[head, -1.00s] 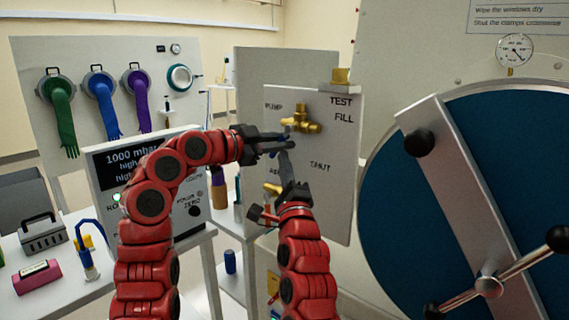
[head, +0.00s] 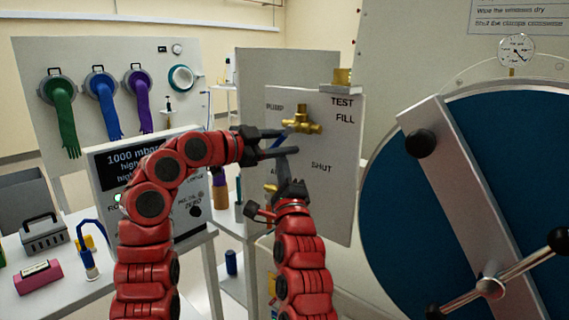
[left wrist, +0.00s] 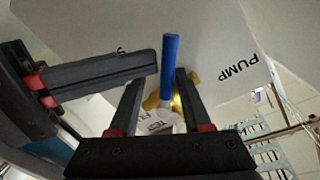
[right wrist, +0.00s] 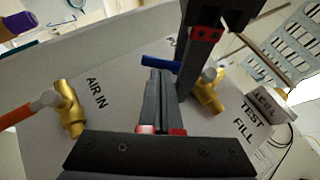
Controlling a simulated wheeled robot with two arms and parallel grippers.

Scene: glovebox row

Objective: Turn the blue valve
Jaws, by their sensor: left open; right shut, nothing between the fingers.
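The blue valve is a brass body (head: 302,122) on the upright panel, with a blue lever (head: 279,141) slanting down-left from it. My left gripper (head: 291,142) is open at the lever. In the left wrist view the blue lever (left wrist: 170,75) shows between its two spread fingers (left wrist: 160,78); I cannot tell whether they touch it. My right gripper (head: 282,154) is shut and empty, pointing up just below the left fingers. In the right wrist view its closed tips (right wrist: 158,73) appear close to the blue lever (right wrist: 160,63). The left gripper partly hides the lever in the head view.
A second brass valve (right wrist: 70,110) with an orange lever (right wrist: 16,116) sits by the AIR IN label. The panel (head: 335,200) carries PUMP, TEST FILL and SHUT labels. A big round blue door (head: 400,230) stands right. A pressure display (head: 120,165) stands left.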

